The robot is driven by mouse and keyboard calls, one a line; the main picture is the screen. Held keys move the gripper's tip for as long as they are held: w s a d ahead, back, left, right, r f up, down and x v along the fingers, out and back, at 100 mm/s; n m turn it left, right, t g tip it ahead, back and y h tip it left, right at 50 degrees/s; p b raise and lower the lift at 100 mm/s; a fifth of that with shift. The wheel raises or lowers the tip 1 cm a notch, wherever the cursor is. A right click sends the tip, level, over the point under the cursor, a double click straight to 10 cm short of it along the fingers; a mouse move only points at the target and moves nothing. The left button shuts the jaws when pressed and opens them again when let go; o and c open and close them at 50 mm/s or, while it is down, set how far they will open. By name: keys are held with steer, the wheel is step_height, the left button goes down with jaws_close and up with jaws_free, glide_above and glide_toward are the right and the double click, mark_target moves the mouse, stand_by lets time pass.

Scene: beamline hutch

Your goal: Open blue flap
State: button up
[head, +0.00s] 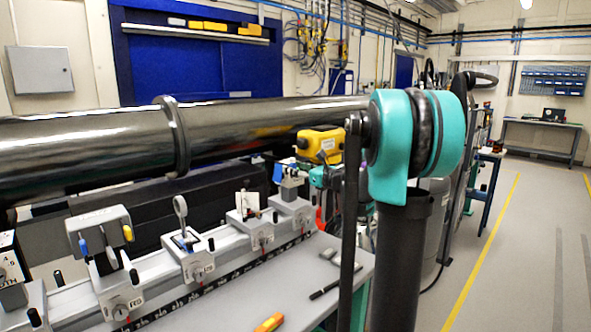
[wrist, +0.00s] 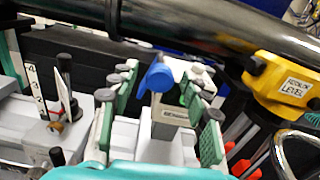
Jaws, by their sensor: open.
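The blue flap (wrist: 157,76) shows in the wrist view at the top of a small light grey block with a label on its front. It stands tilted up to the left. It also shows in the head view (head: 278,173) at the far end of the bench rail. My gripper (wrist: 162,80) is open, with its green-padded fingers on the left and right of the flap and block. I see clear gaps on both sides and no contact. In the head view my gripper is mostly hidden behind my arm.
A yellow level (wrist: 285,80) sits just right of my gripper. Other grey holders (head: 190,258) stand along the rail to the left.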

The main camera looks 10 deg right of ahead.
jaws_close()
stand_by(0.3)
steer(key=shift+m, duration=6.8)
jaws_free()
